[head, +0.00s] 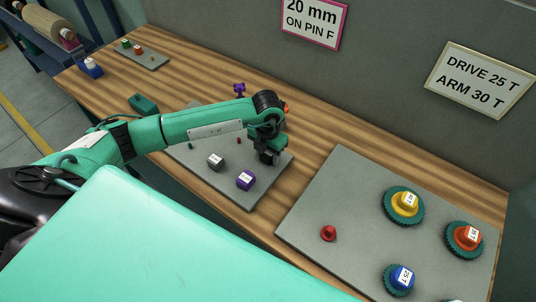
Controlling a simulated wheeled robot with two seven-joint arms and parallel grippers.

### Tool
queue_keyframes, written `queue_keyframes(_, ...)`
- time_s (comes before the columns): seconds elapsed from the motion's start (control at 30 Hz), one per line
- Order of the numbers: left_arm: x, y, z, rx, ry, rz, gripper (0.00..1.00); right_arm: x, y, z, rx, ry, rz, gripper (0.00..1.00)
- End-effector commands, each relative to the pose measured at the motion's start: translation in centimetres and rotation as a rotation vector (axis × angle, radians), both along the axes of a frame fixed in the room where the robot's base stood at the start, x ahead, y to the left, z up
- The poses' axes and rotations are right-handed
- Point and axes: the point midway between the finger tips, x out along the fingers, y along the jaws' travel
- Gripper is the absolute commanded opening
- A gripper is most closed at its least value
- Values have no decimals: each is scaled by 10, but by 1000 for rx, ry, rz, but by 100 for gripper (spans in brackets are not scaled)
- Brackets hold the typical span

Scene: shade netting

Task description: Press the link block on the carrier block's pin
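My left gripper (268,158) points down over the right part of a grey plate (215,188); its dark fingertips are small, and I cannot tell whether they hold anything. A grey block (216,161) and a purple block (246,180), each with a white label too small to read, sit on this plate left of and in front of the gripper. A small red peg (239,141) and a small teal piece (190,146) also show there. I cannot tell which block is the link or the carrier. My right gripper is not in view.
A larger grey plate (320,205) at right holds a red knob (328,233) and several teal gears with coloured, labelled hubs. A purple knobbed piece (239,89) stands behind my arm. Signs hang on the grey wall. Bare wood (325,130) lies between the plates and the wall.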

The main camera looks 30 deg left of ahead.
Motion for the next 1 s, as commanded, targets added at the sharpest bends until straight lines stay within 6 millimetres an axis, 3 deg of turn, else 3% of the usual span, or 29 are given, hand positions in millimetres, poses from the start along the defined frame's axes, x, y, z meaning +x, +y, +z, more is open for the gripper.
queue_keyframes(0.03,0,0,0,0,0,0,37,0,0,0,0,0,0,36)
queue_keyframes(0.23,0,0,0,0,0,0,0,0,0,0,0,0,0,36)
queue_keyframes(1.0,1,0,13,-1,-2,0,0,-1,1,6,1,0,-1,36)
